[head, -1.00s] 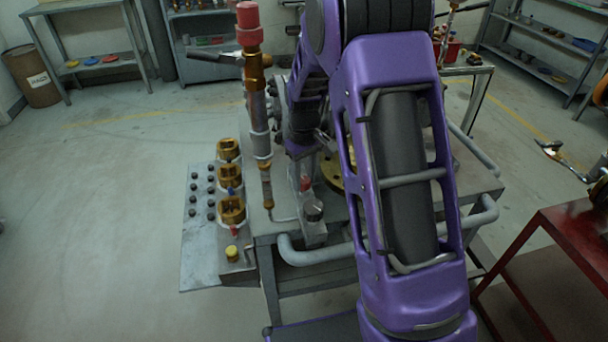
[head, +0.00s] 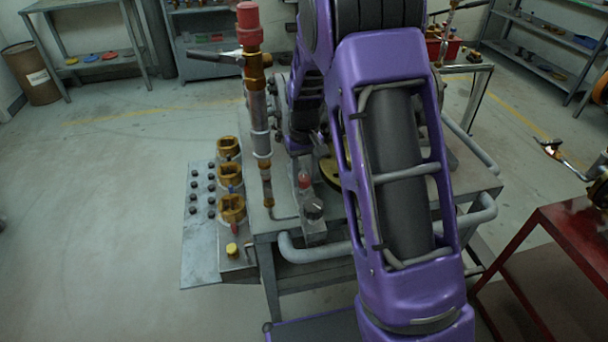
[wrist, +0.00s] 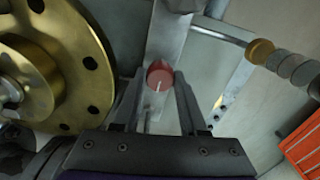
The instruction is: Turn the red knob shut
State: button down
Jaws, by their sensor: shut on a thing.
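The red knob (wrist: 160,76) sits between my two fingertips in the wrist view, with a thin light line on its face. My gripper (wrist: 160,84) has one finger on each side of it and is shut on it. In the head view the red knob (head: 304,180) is a small red spot on the upright grey block, beside a dark round knob (head: 313,208). My gripper is mostly hidden there behind my purple arm.
A large brass flange (wrist: 75,60) with bolt holes stands close left of my gripper in the wrist view. A red-capped pipe (head: 257,90) rises left of my arm. A panel with brass fittings (head: 231,175) is at the bench's left. A grey pipe (head: 318,254) runs along the front.

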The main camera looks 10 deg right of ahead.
aim_at(304, 178)
jog(key=shift+c, duration=2.2)
grip_release()
jog(key=shift+r, duration=0.15)
notch_tip(304, 178, up, 17)
jog(key=p, duration=0.2)
jog(key=shift+r, duration=0.1)
